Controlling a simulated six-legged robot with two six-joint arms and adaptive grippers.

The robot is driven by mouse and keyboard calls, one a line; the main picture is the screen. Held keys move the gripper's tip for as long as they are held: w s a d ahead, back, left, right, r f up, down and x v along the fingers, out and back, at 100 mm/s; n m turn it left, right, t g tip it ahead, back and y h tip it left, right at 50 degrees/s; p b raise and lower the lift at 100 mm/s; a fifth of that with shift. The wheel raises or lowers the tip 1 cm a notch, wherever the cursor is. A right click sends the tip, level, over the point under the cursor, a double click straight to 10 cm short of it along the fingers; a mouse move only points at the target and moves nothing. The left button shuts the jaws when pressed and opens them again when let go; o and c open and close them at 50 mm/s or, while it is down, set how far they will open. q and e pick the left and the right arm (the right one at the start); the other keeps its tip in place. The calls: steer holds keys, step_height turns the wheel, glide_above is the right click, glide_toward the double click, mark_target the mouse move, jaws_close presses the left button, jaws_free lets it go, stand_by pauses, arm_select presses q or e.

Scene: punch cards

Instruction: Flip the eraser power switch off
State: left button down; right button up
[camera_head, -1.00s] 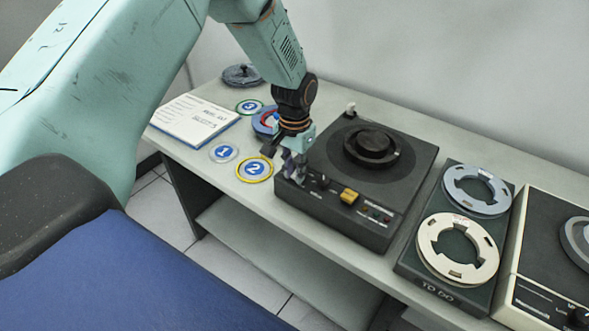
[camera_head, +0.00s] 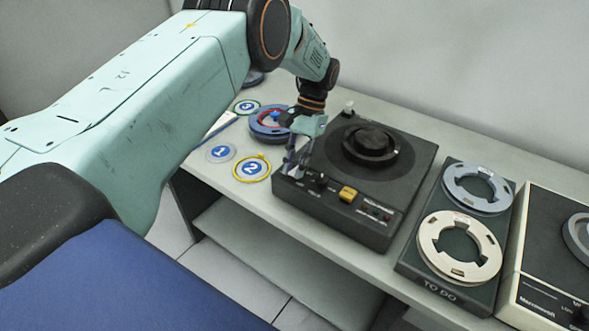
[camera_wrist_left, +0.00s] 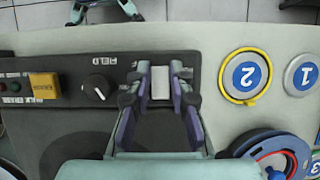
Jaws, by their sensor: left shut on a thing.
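The eraser (camera_head: 400,203) is a black box on the bench with a round hub (camera_head: 371,145) on top. Its front panel carries a knob (camera_wrist_left: 96,87), which also shows in the head view (camera_head: 319,181), a yellow button (camera_head: 348,194) and small lamps. The power switch (camera_wrist_left: 160,84) is a pale rocker at the panel's left end in the head view. My left gripper (camera_wrist_left: 160,90) is over that end, pointing down, its two fingers shut on the switch from both sides. In the head view the fingers (camera_head: 293,168) hide the switch. My right gripper is not in view.
Left of the eraser lie round labels marked 2 (camera_head: 252,169), 1 (camera_head: 220,152) and 3, and a blue-grey reel (camera_head: 268,125). Right of it stands a "TO DO" rack (camera_head: 420,268) with two reels, then another machine (camera_head: 550,255).

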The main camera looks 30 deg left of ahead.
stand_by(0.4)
arm_select(q)
steer(key=c, duration=1.2)
jaws_free()
steer(key=v, duration=1.2)
steer(key=shift+w, duration=0.15)
steer(key=shift+f, duration=0.1)
